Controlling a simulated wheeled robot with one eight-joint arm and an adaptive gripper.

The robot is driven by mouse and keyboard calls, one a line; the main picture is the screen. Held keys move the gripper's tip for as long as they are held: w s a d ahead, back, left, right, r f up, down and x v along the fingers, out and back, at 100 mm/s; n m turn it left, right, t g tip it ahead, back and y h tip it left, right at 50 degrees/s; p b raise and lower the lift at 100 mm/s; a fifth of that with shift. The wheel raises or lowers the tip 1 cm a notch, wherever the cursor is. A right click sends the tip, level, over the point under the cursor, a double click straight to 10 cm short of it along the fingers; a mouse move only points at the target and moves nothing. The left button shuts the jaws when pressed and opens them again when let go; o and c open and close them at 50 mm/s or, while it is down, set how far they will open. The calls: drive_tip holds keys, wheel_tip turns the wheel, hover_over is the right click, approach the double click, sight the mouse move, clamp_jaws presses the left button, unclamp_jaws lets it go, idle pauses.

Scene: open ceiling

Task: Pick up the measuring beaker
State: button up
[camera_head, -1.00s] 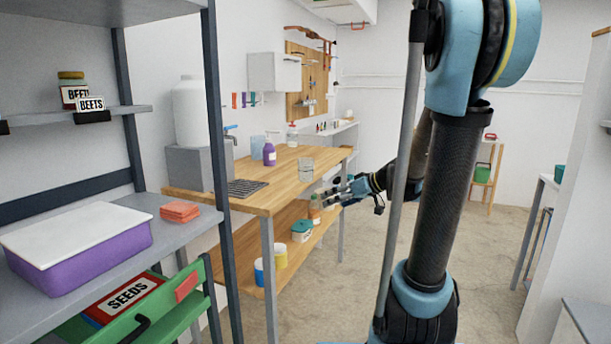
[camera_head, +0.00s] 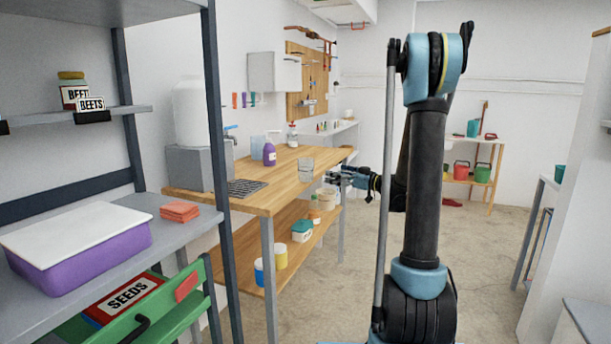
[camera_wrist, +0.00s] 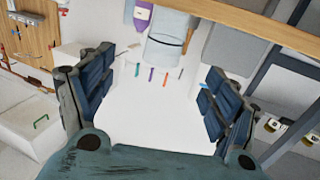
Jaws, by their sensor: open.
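The measuring beaker appears to be the clear vessel (camera_head: 306,169) standing upright near the right edge of the wooden workbench (camera_head: 274,196). My gripper (camera_head: 335,177) is just off that edge, to the right of the beaker and apart from it. In the wrist view, which is turned over, my gripper (camera_wrist: 155,95) is open with nothing between its fingers. A pale, see-through shape (camera_wrist: 168,42) hangs beyond the fingers at the top; I cannot tell surely whether it is the beaker or the white tank behind.
A purple pump bottle (camera_head: 269,153), another clear container (camera_head: 257,148) and a white tank (camera_head: 189,112) stand farther back on the bench. A dark grate (camera_head: 246,188) lies at its near end. The grey shelf (camera_head: 190,228) fills the left.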

sight(313, 168)
drive_tip(key=x, duration=1)
drive_tip(key=shift+w+a, duration=0.1)
drive_tip(key=shift+s+a+f+x, duration=0.1)
drive_tip(key=shift+x, duration=0.8)
drive_tip(key=shift+s+a+f+x, duration=0.1)
drive_tip(key=shift+x, duration=0.85)
drive_tip(key=shift+s+f+x, duration=0.1)
drive_tip(key=shift+x, duration=0.8)
drive_tip(key=shift+r, duration=0.1)
drive_tip(key=c, duration=1)
